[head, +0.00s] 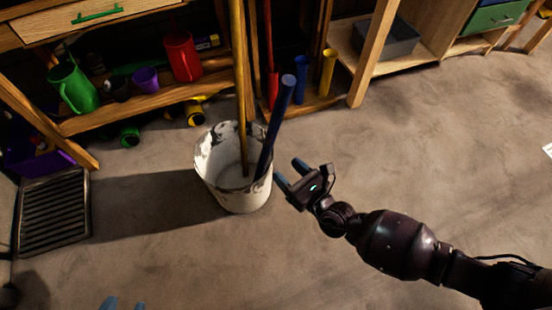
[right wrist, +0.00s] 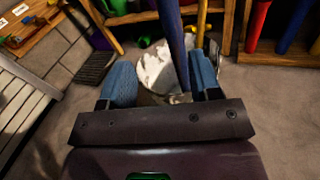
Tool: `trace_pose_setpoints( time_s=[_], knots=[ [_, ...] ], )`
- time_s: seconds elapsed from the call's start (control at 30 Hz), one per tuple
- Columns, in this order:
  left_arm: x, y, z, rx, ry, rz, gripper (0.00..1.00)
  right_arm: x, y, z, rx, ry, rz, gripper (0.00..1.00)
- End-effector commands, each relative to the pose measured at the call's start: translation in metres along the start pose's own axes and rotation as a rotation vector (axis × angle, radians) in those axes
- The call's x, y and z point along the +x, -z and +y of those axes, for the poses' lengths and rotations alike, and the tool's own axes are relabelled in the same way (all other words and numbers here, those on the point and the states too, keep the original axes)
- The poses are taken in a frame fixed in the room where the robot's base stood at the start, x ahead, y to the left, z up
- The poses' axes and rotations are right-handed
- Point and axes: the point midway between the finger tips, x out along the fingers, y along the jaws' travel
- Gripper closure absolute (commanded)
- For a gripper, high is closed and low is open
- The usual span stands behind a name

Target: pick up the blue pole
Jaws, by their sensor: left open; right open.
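The blue pole (head: 275,125) stands tilted in a white, paint-stained bucket (head: 256,199), its top leaning right. My right gripper (head: 288,173) is open and empty, just right of the bucket. Its fingers point toward the bucket and the pole. In the right wrist view the blue pole (right wrist: 173,38) shows between the spread blue fingers (right wrist: 163,80), closer to the right-hand one; contact cannot be told. The bucket also shows there (right wrist: 155,64), partly hidden.
A yellow-brown pole (head: 240,75) stands in the same bucket, beside the blue one. A shelf with a green jug (head: 72,88) and a red jug (head: 182,56) is behind left. A dark grate (head: 52,212) lies left.

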Motion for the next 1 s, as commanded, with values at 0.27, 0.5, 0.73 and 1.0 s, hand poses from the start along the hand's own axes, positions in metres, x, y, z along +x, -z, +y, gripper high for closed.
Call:
trace_pose_setpoints(
  time_s=[0.27,0.5,0.73,1.0],
  knots=[
    [0.001,-0.011,0.002,-0.004,-0.004,-0.015,0.57,0.015,0.006,-0.005,-0.091,-0.029,-0.020,0.43],
    [0.002,-0.011,0.002,-0.013,-0.001,0.001,0.57,0.048,0.006,-0.005,-0.090,-0.029,-0.019,0.43],
    [0.002,-0.011,0.001,-0.017,0.001,0.010,0.57,0.061,0.006,-0.005,-0.088,-0.028,-0.019,0.43],
    [0.003,-0.014,0.000,-0.033,0.008,0.040,0.57,0.094,0.012,-0.011,-0.086,-0.028,-0.016,0.43]
  ],
)
